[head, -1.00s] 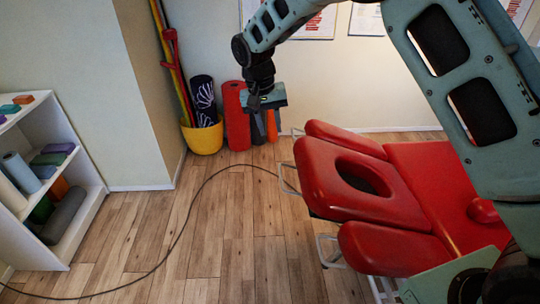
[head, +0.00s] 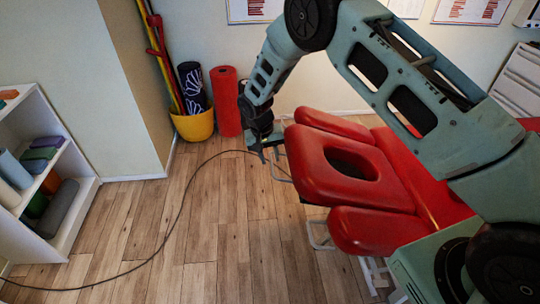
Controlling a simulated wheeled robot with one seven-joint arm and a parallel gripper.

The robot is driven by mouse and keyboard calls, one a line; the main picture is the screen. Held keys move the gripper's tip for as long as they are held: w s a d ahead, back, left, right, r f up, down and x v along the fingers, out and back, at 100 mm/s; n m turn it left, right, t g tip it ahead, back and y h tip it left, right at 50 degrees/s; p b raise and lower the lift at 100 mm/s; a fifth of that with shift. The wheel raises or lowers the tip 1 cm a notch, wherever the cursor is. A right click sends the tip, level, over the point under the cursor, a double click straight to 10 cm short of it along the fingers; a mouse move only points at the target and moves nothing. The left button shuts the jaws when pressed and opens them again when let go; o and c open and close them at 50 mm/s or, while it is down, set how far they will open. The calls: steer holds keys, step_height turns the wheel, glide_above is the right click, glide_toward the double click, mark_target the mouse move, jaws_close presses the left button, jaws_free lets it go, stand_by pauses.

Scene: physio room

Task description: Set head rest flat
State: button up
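The head rest (head: 315,172) is a red padded panel with an oval face hole, at the near left end of the red treatment table (head: 418,180). Its exact tilt is hard to judge from this angle. A red side pad lies on each side of it. A thin metal bar (head: 283,178) shows at its left end. My gripper (head: 263,153) points down just left of the head rest's far left corner, by this bar. I cannot tell whether it touches the bar, and its fingers are too small and dark to read.
A black cable (head: 178,215) curves over the wooden floor. A yellow bucket (head: 194,126) and a red roll (head: 226,100) stand by the back wall. A white shelf (head: 75,165) with rolls and blocks is at the left.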

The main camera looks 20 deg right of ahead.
steer(key=shift+d+f, duration=0.1)
steer(key=shift+f, duration=0.55)
jaws_close()
steer(key=a+f+h+b, duration=0.1)
steer(key=a+f+b, duration=0.1)
steer(key=f+b, duration=0.7)
steer(key=a+f+h+b, duration=0.2)
steer(key=a+f+b, duration=0.1)
steer(key=f+b, duration=0.6)
step_height(320, 180, down, 3)
steer(key=shift+w+f+g, duration=0.15)
steer(key=shift+w+g, duration=0.15)
steer(key=shift+w, duration=0.15)
jaws_free()
